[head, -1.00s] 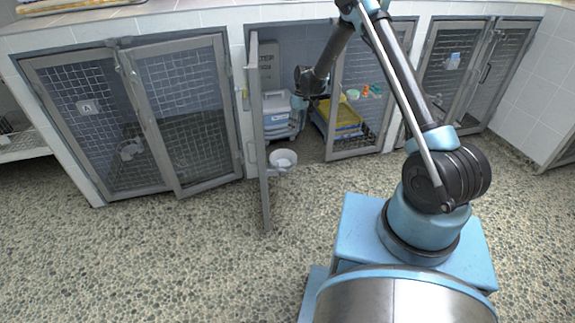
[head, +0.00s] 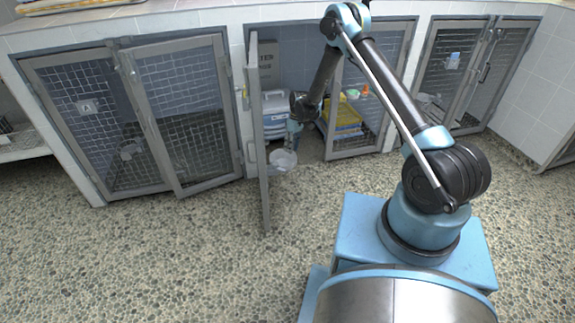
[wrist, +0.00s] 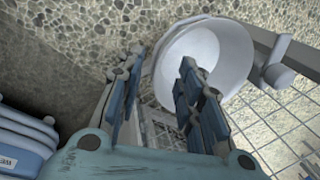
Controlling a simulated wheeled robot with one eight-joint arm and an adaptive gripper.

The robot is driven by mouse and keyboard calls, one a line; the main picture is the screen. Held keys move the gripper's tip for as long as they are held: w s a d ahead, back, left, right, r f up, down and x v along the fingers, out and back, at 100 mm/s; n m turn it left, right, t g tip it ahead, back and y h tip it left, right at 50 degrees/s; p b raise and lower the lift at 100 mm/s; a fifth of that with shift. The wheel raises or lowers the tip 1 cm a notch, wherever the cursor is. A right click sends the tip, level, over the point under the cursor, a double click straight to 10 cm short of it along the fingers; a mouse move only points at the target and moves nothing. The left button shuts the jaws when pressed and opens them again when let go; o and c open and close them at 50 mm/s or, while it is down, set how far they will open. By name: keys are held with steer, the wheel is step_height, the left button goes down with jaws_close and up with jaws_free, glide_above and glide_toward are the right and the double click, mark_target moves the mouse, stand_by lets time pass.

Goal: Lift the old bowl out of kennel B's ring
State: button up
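The white bowl (head: 284,162) sits at the inner side of the open door of kennel B, low near the floor. In the wrist view the bowl (wrist: 228,45) is tilted in the picture, its inside facing me. The grey ring mount (wrist: 275,62) shows beside it on the door frame; the ring itself is mostly hidden by the bowl. My gripper (head: 293,140) is just above the bowl in the head view. In the wrist view my gripper (wrist: 161,65) is open, with the bowl's near rim appearing between the fingertips; contact cannot be told.
Kennel B's open door (head: 261,140) stands out close left of my gripper. Inside are a blue-white stack of bins (head: 275,108) and a yellow crate (head: 345,118). The other mesh door (head: 365,90) stands right of my forearm. The pebbled floor in front is clear.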

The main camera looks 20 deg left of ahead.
mark_target(286, 161)
steer(key=shift+x, duration=1.35)
jaws_close()
steer(key=shift+r, duration=0.1)
